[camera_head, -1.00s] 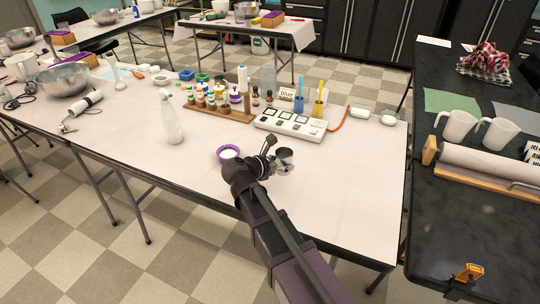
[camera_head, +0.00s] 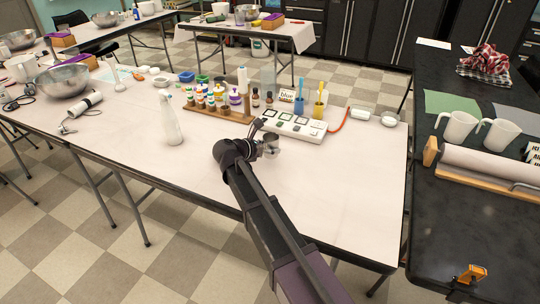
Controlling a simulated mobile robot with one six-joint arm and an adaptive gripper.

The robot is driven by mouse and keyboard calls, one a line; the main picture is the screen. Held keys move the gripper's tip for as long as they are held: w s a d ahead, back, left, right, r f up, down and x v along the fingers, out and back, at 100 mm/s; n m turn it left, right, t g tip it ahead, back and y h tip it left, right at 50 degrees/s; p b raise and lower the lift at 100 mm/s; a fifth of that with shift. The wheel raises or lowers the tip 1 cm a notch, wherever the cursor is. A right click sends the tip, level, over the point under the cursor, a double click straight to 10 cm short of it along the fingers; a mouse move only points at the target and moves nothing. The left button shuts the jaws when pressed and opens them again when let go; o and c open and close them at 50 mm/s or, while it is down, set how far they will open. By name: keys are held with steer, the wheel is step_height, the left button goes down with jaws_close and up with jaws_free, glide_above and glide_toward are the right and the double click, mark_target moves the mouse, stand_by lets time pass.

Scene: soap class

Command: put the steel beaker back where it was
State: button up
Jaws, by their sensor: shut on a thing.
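The steel beaker (camera_head: 271,147) is a small grey metal cup, seen upright in the head view, just in front of the white multi-station plate unit (camera_head: 312,134). My gripper (camera_head: 261,147) is shut on it from the left. My wrist and arm come up from the bottom of the view and hide part of the gripper. I cannot tell whether the beaker's base touches the table (camera_head: 345,185) or hangs a little above it.
A white spray bottle (camera_head: 169,118) stands to the left. A wooden rack (camera_head: 205,113) of small coloured bottles is behind. A yellow cup (camera_head: 318,109) and a blue cup (camera_head: 299,105) stand behind the plate unit. The table's right front part is bare.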

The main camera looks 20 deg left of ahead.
mark_target(265, 155)
steer(key=shift+f, duration=0.15)
steer(key=shift+f+b, duration=1.65)
steer(key=shift+b, duration=0.1)
steer(key=shift+f, duration=0.2)
steer(key=o, duration=1.2)
steer(key=shift+r, duration=0.1)
steer(key=shift+c, duration=0.2)
steer(key=shift+r, duration=0.1)
steer(key=shift+r, duration=0.15)
steer(key=shift+s+a+r+p, duration=0.15)
steer(key=shift+s+p, duration=0.15)
steer(key=shift+s, duration=0.05)
steer(key=p+v, duration=0.4)
steer(key=v, duration=0.7)
